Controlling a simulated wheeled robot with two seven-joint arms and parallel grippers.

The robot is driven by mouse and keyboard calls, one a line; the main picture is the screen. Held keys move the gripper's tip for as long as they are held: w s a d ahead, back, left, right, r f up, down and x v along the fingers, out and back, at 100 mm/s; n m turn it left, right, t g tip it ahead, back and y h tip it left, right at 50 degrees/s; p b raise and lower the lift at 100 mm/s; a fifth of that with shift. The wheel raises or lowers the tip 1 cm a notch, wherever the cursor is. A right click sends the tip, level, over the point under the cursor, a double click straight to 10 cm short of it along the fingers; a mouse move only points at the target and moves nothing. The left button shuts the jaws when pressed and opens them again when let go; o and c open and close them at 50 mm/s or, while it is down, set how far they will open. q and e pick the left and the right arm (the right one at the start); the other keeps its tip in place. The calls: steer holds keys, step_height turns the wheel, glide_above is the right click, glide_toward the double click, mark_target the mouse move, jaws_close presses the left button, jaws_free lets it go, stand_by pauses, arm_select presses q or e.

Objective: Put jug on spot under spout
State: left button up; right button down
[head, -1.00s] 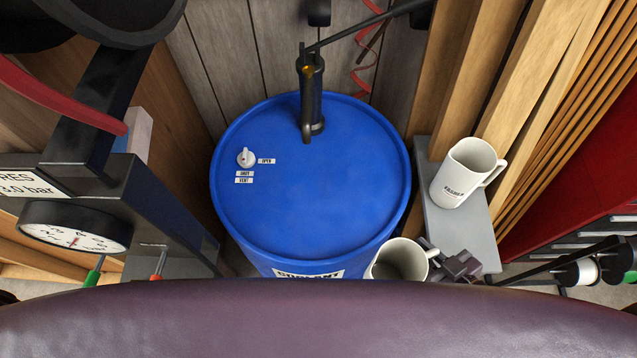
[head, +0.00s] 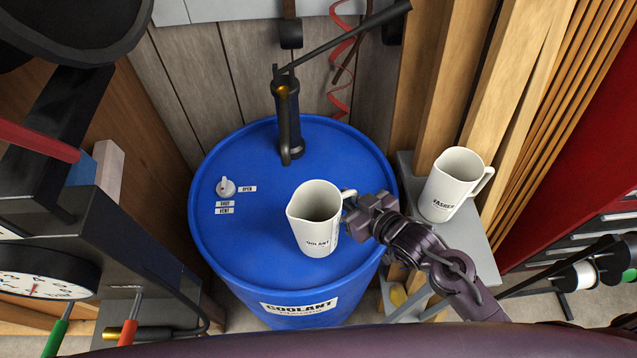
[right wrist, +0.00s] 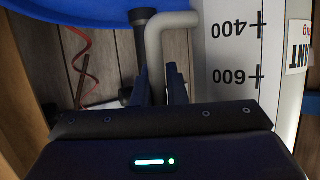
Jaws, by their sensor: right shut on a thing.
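The white jug (head: 315,220) labelled "COOLANT" is upright over the front part of the blue drum's top (head: 245,245). I cannot tell whether it touches the top. My right gripper (head: 352,212) is shut on its handle, on the jug's right side. In the right wrist view the jug (right wrist: 245,60) shows its scale marks, and its handle (right wrist: 155,50) runs down between the fingers. The dark pump with its spout (head: 285,140) stands at the back of the drum top, behind and left of the jug. No marked spot shows. My left gripper is not in view.
A second white jug (head: 454,185) labelled "WASHER" stands on a grey stand (head: 465,235) at the right. A white vent knob (head: 226,187) is on the drum's left. A gauge (head: 45,290) is at left, wooden boards at right. The drum top between jug and spout is clear.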

steer(key=b+x, duration=0.7)
steer(key=x, duration=0.3)
steer(key=shift+w+a+b, duration=0.2)
steer(key=shift+w+b, duration=0.15)
steer(key=shift+r, duration=0.15)
steer(key=c, duration=1.5)
jaws_free()
steer(key=shift+o, duration=0.2)
